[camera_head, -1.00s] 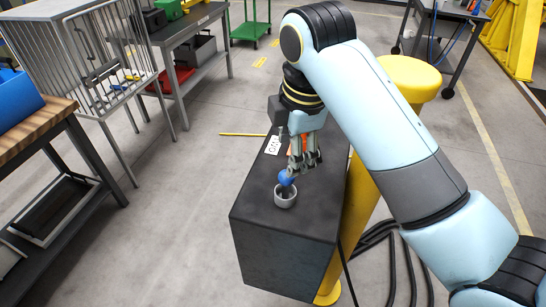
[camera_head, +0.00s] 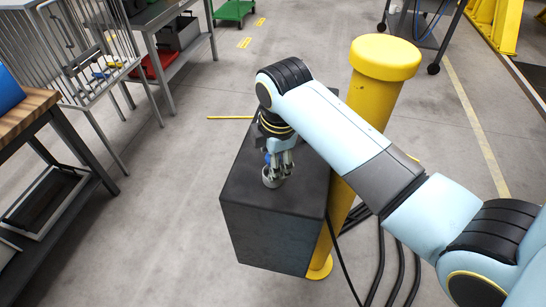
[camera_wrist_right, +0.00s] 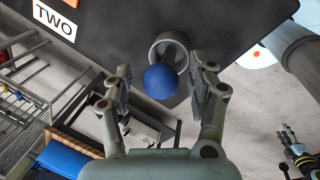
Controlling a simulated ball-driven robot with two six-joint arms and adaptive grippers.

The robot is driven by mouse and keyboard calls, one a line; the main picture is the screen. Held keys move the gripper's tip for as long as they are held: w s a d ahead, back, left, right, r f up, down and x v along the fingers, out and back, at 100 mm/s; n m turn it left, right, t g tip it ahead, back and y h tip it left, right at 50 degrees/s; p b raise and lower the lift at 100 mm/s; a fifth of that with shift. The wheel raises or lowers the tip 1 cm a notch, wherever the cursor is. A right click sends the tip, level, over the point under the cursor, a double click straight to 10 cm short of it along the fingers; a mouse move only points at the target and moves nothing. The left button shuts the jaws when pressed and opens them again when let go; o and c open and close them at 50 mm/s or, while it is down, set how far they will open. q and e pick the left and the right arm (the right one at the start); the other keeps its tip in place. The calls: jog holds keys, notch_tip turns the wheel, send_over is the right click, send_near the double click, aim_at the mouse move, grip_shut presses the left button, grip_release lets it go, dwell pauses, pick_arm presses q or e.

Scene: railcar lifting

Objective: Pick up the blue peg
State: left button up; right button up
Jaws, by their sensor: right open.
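The blue peg (camera_wrist_right: 160,81) shows its round blue head in the right wrist view, in front of a grey ring-shaped holder (camera_wrist_right: 180,44). In the head view a bit of the peg (camera_head: 267,158) shows beside the fingers, above the holder (camera_head: 270,182). My right gripper (camera_head: 280,160) points down over the black box. In the wrist view its two fingers (camera_wrist_right: 164,72) are spread, one on each side of the blue head, with gaps. Another gripper (camera_wrist_right: 290,142), seemingly my left, is small at the wrist view's right edge; its jaws are unclear.
The black box (camera_head: 270,236) carries the holder. A yellow post (camera_head: 384,85) stands right behind it, with black cables (camera_head: 380,262) on the floor. A wooden-topped bench (camera_head: 28,114) and a wire cage (camera_head: 95,75) stand left.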

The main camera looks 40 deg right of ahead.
grip_shut()
jog(key=shift+r, duration=0.2)
